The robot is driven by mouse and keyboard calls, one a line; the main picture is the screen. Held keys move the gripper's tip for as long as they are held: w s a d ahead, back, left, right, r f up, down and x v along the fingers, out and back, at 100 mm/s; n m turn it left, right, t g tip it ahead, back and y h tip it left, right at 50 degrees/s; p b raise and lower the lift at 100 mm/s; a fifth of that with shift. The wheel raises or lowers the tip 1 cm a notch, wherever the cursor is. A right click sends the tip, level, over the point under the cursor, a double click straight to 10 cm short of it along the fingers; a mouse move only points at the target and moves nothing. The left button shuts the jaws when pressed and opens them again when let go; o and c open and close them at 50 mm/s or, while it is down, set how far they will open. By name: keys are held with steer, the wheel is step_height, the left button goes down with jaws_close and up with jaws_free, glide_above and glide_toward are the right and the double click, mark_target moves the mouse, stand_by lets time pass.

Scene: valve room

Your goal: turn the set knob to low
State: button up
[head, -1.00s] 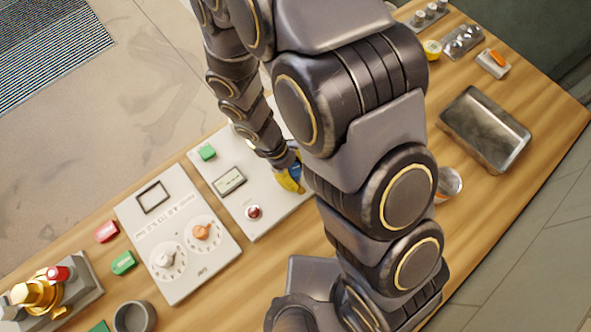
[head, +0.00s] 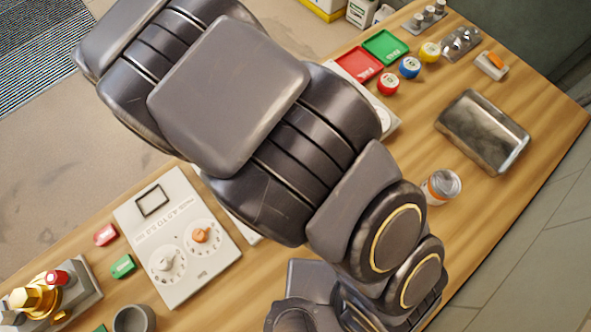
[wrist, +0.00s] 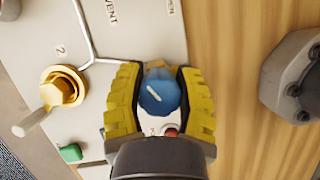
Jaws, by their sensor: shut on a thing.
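A blue round knob (wrist: 158,92) with a white pointer mark sits on the pale panel (wrist: 120,28) in the wrist view. My gripper (wrist: 160,98) has its yellow ribbed fingers on both sides of the knob, shut on it. The white mark is slanted, running from upper left to lower right in this view. I cannot read a "set" or "low" label near it. In the head view my arm hides the knob, the gripper and most of their panel. A separate white panel there has an orange dial knob (head: 200,236) and a white dial knob (head: 165,262).
A brass valve with a lever (wrist: 60,90) stands left of the gripper in the wrist view, near a green button (wrist: 70,152). A dark grey fitting (wrist: 290,80) is at right. A metal tray (head: 484,130) and a can (head: 440,187) are on the table.

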steer(key=shift+a, duration=0.15)
stand_by(0.4)
steer(key=o, duration=1.1)
steer(key=shift+o, duration=0.2)
steer(key=shift+r, duration=0.1)
steer(key=v, duration=1.1)
steer(key=shift+r, duration=0.4)
steer(key=shift+s, duration=0.1)
